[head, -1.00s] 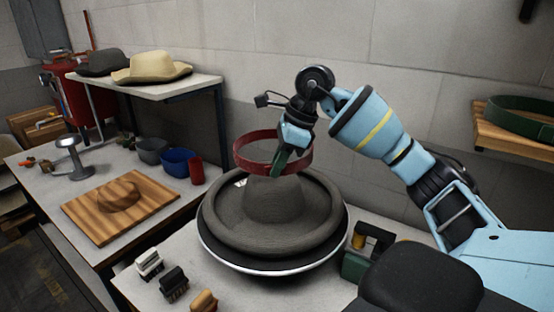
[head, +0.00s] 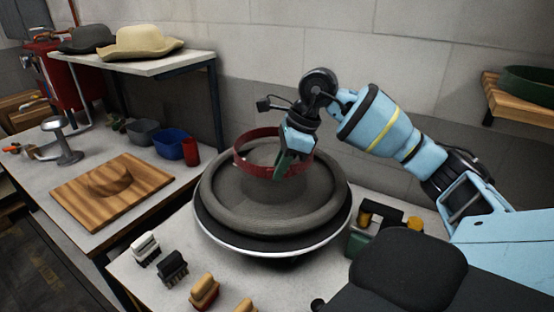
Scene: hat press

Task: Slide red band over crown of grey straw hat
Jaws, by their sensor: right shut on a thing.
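The grey straw hat (head: 225,185) sits crown up on a round dark stand with a pale rim (head: 240,247), in the middle of the head view. My right gripper (head: 288,165) is shut on the near right side of the red band (head: 243,163). The band is a roughly level ring around the upper part of the crown. The crown's top shows inside the ring, and its lower part shows below the band. I cannot tell whether the band touches the crown. My left gripper is not in view.
Several brushes (head: 173,268) lie on the table in front of the stand. A dark green and black item (head: 375,228) stands close to its right. A wooden crown block (head: 110,190), bowls (head: 168,144) and a red cup (head: 191,151) are on the left table.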

